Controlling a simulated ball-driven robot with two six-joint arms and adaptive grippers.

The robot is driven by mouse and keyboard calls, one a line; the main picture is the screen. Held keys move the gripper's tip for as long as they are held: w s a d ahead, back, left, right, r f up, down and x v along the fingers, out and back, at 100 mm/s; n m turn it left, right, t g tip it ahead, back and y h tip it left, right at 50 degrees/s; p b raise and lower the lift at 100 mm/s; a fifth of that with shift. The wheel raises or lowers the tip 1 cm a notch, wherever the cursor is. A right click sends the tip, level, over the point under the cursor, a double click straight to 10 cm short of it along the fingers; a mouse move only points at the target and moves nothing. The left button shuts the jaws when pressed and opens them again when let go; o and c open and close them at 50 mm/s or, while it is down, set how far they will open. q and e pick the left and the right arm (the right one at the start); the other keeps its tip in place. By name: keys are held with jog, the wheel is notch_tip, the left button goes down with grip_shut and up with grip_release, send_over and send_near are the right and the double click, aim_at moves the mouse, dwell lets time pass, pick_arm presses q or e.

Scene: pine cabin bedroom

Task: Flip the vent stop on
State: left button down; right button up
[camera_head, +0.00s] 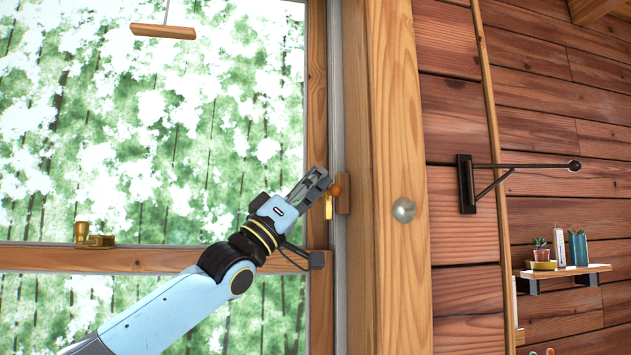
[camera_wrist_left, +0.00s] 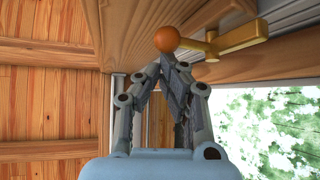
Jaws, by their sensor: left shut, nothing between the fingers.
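The vent stop is a small brass piece (camera_head: 328,208) with an orange ball (camera_head: 336,190) on the window's right-hand frame. In the left wrist view the orange ball (camera_wrist_left: 167,39) sits left of a brass lever (camera_wrist_left: 238,37), at the top of the picture. My left gripper (camera_head: 323,180) is shut and empty, its fingertips right at the ball. In the left wrist view the closed fingertips (camera_wrist_left: 167,60) lie just below the ball; I cannot tell whether they touch it. My right gripper is not in view.
A brass latch (camera_head: 82,233) sits on the window's cross rail at the left. A wooden bar (camera_head: 163,32) hangs high before the glass.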

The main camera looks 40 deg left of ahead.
pick_arm(q)
jog(key=shift+f+m+g+h+b, duration=0.2)
jog(key=shift+m+g+h+b, duration=0.15)
jog(key=shift+m+h, duration=0.3)
jog(key=shift+f+m+g+h+b, duration=0.2)
jog(key=shift+m+h+b, duration=0.15)
jog(key=shift+m+h, duration=0.4)
jog(key=shift+f+m+g+h+b, duration=0.15)
jog(key=shift+m+h+b, duration=0.2)
jog(key=shift+m+h, duration=0.3)
jog(key=shift+w+a+f+m+g+h+b, duration=0.35)
jog(key=shift+f+m+g+h, duration=0.65)
jog(key=shift+m, duration=0.8)
jog(key=shift+a+f+m+g+h+b, duration=0.1)
jog(key=shift+f+m+g+h+b, duration=0.5)
jog(key=shift+m+g+h, duration=0.85)
jog(key=shift+w+a+f+m+g+h+b, duration=0.35)
jog(key=shift+f+m+g+h, duration=0.5)
jog(key=shift+m+h, duration=0.95)
jog(key=shift+f+m+y, duration=0.15)
jog(key=shift+m+y, duration=0.15)
jog(key=shift+s+f, duration=0.1)
jog(key=v, duration=0.7)
jog(key=shift+a, duration=0.2)
